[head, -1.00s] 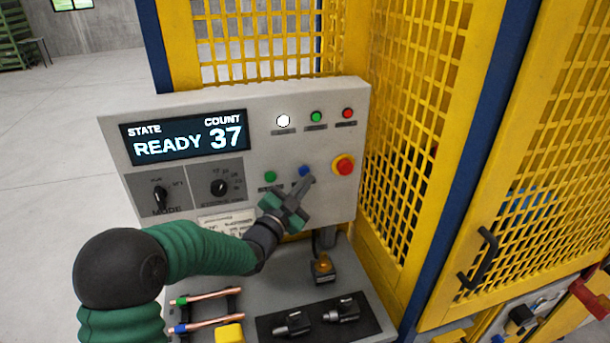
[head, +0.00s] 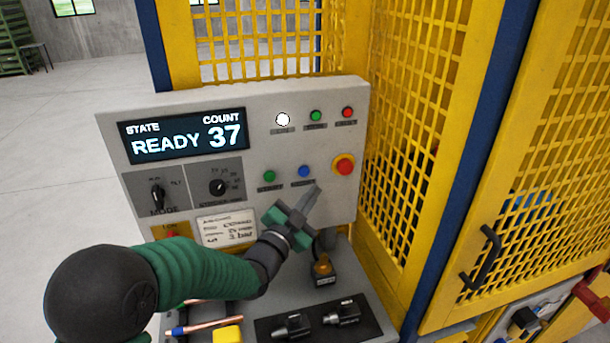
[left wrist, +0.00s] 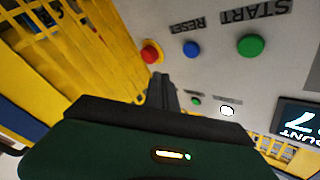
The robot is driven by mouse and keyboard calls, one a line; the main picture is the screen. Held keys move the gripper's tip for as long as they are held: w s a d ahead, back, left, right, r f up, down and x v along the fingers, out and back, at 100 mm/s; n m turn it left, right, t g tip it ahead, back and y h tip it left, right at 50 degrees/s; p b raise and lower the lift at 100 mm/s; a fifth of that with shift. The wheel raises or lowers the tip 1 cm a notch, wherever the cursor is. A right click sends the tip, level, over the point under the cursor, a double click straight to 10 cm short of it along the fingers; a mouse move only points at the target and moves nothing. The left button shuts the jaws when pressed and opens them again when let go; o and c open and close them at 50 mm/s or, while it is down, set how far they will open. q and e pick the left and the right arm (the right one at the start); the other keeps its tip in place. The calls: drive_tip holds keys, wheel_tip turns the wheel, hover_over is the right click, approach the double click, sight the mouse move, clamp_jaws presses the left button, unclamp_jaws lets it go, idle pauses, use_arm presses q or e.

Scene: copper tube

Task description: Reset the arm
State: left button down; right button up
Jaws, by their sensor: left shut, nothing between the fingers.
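The control panel (head: 345,110) has a display (head: 185,137) reading STATE READY, COUNT 37. A blue button (head: 304,172) labelled RESET in the left wrist view (left wrist: 190,49) sits right of the green START button (head: 269,177). My left gripper (head: 313,193) is shut and empty, its narrow tip in front of the panel just below the blue button in the head view. In the left wrist view the fingers (left wrist: 162,88) appear apart from the blue button. My right gripper is not in view.
A red emergency stop (head: 343,165) on a yellow base is right of the blue button. A white lamp (head: 283,119) is lit. Yellow mesh guarding (head: 415,130) stands to the right. Copper tubes (head: 205,325) and dark fixtures (head: 341,312) lie on the ledge below.

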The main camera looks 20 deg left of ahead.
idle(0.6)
use_arm(q)
drive_tip(key=s+f+n+g+y, duration=0.1)
drive_tip(key=s+f+n+g, duration=0.1)
drive_tip(key=s+f+g, duration=0.35)
drive_tip(key=s+f+n+g+y, duration=0.2)
drive_tip(key=f, duration=0.7)
drive_tip(key=s+f+n+g, duration=0.2)
drive_tip(key=s+f+g, duration=0.2)
drive_tip(key=s, duration=0.7)
drive_tip(key=s+f+n+g, duration=0.3)
drive_tip(key=s+f+g, duration=0.2)
drive_tip(key=s, duration=0.6)
drive_tip(key=shift+a+f+n+y, duration=0.3)
drive_tip(key=shift+a+f+y, duration=0.1)
drive_tip(key=shift+a+f, duration=0.1)
drive_tip(key=shift+w, duration=0.1)
